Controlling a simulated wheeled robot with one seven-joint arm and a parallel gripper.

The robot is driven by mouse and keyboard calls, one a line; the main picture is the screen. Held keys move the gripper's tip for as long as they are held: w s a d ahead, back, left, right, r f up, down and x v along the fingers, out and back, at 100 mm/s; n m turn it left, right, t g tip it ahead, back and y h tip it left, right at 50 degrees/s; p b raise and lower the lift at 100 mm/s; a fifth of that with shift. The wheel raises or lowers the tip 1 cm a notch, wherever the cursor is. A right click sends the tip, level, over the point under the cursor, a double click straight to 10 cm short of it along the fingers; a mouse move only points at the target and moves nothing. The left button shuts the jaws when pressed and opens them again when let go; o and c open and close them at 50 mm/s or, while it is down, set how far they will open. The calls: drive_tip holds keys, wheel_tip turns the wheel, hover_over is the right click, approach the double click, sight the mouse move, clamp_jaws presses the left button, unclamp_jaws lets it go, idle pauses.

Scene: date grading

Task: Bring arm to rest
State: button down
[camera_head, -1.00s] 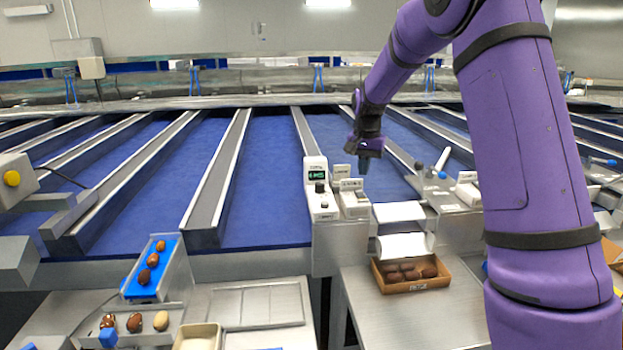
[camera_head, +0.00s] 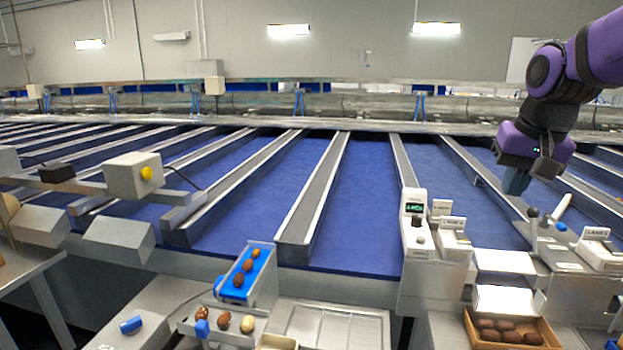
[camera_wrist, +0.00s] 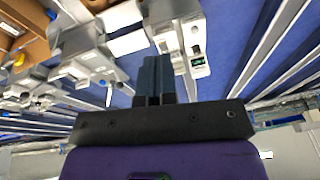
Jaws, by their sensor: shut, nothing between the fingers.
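My purple arm enters from the upper right in the head view, bent at a joint. My gripper (camera_head: 516,183) hangs from it at the right, pointing down above the blue lanes, with its dark fingers together and nothing between them. In the wrist view, the gripper fingers (camera_wrist: 154,80) are side by side and closed. They show in front of the labelled lane units, apart from them as far as I can tell.
A lane unit with a green display (camera_head: 414,225) stands at centre right. A lever unit (camera_head: 556,240) stands below my gripper. A brown box (camera_head: 556,341) of dates is at the lower right. A blue-lined chute (camera_head: 246,276) holds several dates. Blue lanes (camera_head: 366,205) look clear.

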drive_tip(key=s+a+f+n+t, duration=0.1)
drive_tip(key=s+a+n+t, duration=0.1)
drive_tip(key=s, duration=1.5)
drive_tip(key=shift+s+a+f+n, duration=0.15)
drive_tip(key=shift+s+a+n, duration=0.25)
drive_tip(key=shift+n, duration=0.4)
drive_tip(key=shift+w, duration=0.2)
drive_tip(key=w+d+r+m+g, duration=0.15)
drive_tip(key=w+m, duration=0.35)
drive_tip(key=w, duration=0.6)
drive_tip(key=w+d+r+m+g, duration=0.1)
drive_tip(key=w+d+r+m, duration=0.3)
drive_tip(key=w, duration=0.6)
drive_tip(key=w+d+f+m+g, duration=0.1)
drive_tip(key=w+f+m, duration=0.4)
drive_tip(key=w, duration=0.5)
drive_tip(key=w+d+f+m+g, duration=0.1)
drive_tip(key=w+d+f+m, duration=0.2)
drive_tip(key=w+f+m, duration=0.3)
drive_tip(key=w+f, duration=0.1)
drive_tip(key=w, duration=0.4)
drive_tip(key=shift+d, duration=0.25)
